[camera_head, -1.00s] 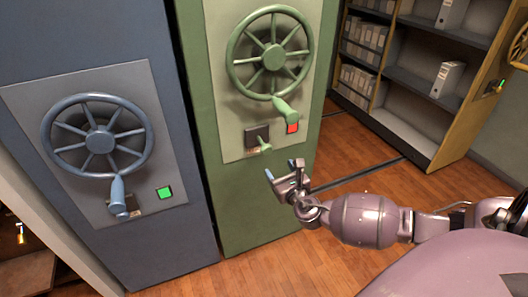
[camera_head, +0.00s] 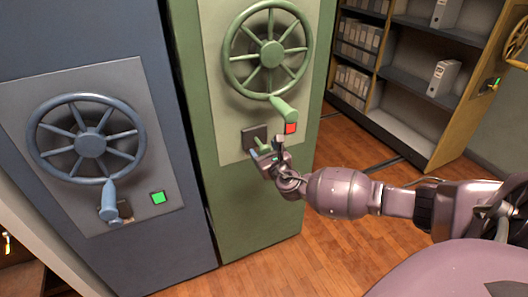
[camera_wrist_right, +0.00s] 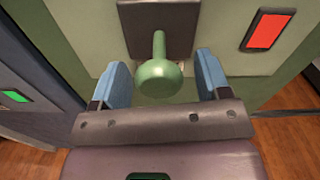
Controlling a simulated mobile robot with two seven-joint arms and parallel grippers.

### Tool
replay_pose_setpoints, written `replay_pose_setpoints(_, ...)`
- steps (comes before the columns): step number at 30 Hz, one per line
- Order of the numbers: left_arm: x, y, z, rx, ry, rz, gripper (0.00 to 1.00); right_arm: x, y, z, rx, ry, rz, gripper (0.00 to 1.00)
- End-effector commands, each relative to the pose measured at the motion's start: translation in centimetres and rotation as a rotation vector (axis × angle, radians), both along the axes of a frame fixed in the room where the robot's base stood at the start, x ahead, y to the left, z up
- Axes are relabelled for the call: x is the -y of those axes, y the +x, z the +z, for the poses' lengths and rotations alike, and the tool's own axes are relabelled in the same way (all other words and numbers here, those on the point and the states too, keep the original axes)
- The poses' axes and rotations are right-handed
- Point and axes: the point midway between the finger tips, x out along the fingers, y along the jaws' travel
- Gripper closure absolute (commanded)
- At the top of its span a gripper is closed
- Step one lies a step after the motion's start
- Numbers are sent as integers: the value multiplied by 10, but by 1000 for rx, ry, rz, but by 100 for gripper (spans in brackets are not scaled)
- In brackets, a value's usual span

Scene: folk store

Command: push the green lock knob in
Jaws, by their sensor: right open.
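The green lock knob (camera_wrist_right: 160,82) sticks out from a dark square plate (camera_wrist_right: 158,25) on the green cabinet, with its stem visible in the right wrist view. In the head view the dark plate (camera_head: 254,137) sits below the green handwheel, and the knob is mostly hidden by my gripper. My right gripper (camera_head: 265,146) is open in front of the knob. In the right wrist view its two blue fingertips (camera_wrist_right: 160,78) stand on either side of the knob head, with a gap visible on both sides. My left gripper is not in view.
A green handwheel (camera_head: 268,54) with a handle hangs above, and a red light (camera_head: 291,128) is beside the plate. A blue cabinet with a blue handwheel (camera_head: 86,140) and green light (camera_head: 158,198) stands left. Shelves (camera_head: 413,101) with binders are at right. Wooden floor is clear.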

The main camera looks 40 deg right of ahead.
Motion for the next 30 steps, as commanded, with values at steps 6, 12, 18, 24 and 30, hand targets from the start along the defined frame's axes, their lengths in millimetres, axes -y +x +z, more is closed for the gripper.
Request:
replay_pose_setpoints(6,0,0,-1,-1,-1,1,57,0,0,0,0,0,0,35)
replay_pose_setpoints(12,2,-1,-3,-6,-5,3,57,0,0,0,0,0,0,66)
replay_pose_setpoints(18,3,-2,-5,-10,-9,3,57,0,0,0,0,0,0,96)
replay_pose_setpoints(24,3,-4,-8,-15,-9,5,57,2,7,-2,-1,-1,-1,99)
replay_pose_setpoints(30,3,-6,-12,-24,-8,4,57,7,30,-3,-3,1,0,99)
